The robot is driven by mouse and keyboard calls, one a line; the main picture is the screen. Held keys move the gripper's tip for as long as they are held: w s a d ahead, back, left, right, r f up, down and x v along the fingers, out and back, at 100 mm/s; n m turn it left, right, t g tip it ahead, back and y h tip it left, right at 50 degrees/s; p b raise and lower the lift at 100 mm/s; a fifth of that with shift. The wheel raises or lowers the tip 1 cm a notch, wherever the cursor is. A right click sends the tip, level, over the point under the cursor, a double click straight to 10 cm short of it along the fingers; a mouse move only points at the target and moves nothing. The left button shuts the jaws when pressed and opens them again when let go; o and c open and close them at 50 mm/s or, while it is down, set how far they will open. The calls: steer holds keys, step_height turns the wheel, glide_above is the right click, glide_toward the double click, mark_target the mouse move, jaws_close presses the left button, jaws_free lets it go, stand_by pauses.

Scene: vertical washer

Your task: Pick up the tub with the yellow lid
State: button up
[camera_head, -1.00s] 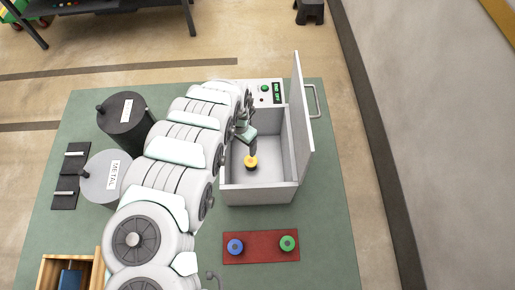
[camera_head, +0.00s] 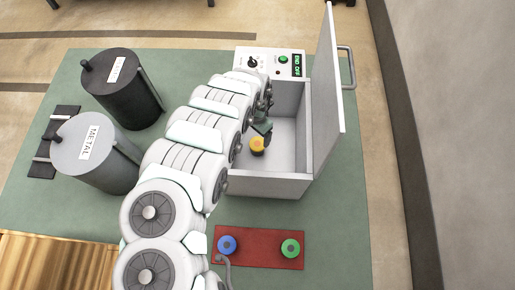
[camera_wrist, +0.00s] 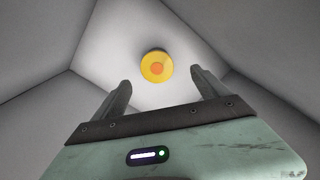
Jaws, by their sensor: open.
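The tub with the yellow lid (camera_head: 257,145) stands upright inside the open washer (camera_head: 268,186), on its floor near the left side. In the wrist view the round yellow lid (camera_wrist: 156,67) with an orange centre lies ahead of and between my fingertips. My gripper (camera_wrist: 160,85) is open and empty, with a finger on either side and the tub beyond them. In the head view my gripper (camera_head: 262,130) is inside the washer beside the tub, partly hidden by my arm. Most of the tub's body is hidden under its lid.
The washer's lid (camera_head: 327,95) stands open on the right. A red mat (camera_head: 260,259) in front holds a blue-lidded tub (camera_head: 228,245) and a green-lidded tub (camera_head: 290,248). A black bin (camera_head: 122,90) and a grey METAL bin (camera_head: 97,155) stand left. The washer walls (camera_wrist: 40,105) closely surround my gripper.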

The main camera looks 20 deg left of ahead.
mark_target(257, 143)
step_height(257, 143, down, 4)
steer(key=shift+r+b, duration=0.2)
steer(key=shift+b, duration=0.25)
steer(key=f, duration=0.1)
steer(key=f+b, duration=0.1)
steer(key=f, duration=0.1)
steer(key=f+b, duration=0.1)
steer(key=f, duration=0.1)
steer(key=shift+s+d, duration=0.15)
steer(key=shift+d, duration=0.2)
steer(key=c, duration=1.9)
steer(key=shift+o, duration=0.2)
steer(key=shift+r, duration=0.2)
